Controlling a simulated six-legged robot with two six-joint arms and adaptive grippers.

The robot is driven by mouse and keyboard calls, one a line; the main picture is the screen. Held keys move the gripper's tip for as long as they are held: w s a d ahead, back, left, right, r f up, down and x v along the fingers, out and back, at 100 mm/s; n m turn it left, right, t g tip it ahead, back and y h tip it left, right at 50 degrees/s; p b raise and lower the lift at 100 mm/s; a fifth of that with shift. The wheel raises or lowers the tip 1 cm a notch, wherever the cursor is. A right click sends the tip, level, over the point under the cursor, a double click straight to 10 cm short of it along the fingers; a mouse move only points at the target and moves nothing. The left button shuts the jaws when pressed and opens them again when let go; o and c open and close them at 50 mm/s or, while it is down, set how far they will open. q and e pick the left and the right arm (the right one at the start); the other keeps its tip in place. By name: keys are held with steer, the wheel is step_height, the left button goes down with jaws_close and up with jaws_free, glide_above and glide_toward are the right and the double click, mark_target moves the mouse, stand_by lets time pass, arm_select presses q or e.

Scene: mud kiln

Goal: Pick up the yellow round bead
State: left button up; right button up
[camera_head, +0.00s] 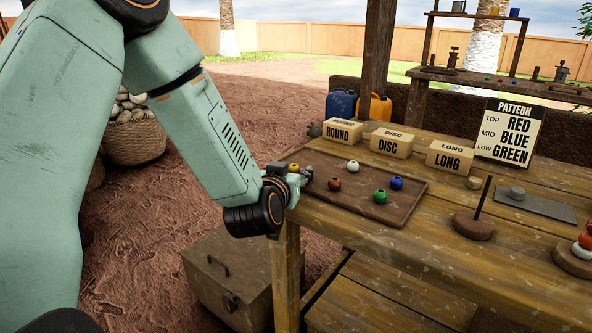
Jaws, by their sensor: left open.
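The yellow round bead (294,168) is at the left end of the brown tray (420,203), partly hidden by my left gripper. My left gripper (300,175) is open, right at the bead, with its fingers at the tray's left edge. I cannot tell whether the fingers touch the bead or fully straddle it. My right gripper is not in view.
A white bead (352,166), red bead (334,184), green bead (380,196) and blue bead (397,183) lie in the tray. ROUND (342,134), DISC (387,147) and LONG (447,162) blocks stand behind. A peg stand (474,225) is to the right.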

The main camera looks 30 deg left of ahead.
arm_select(q)
steer(key=shift+s+r, duration=0.2)
steer(key=shift+s, duration=0.05)
steer(key=shift+c, duration=0.4)
steer(key=shift+w+f, duration=0.15)
steer(key=c, duration=0.8)
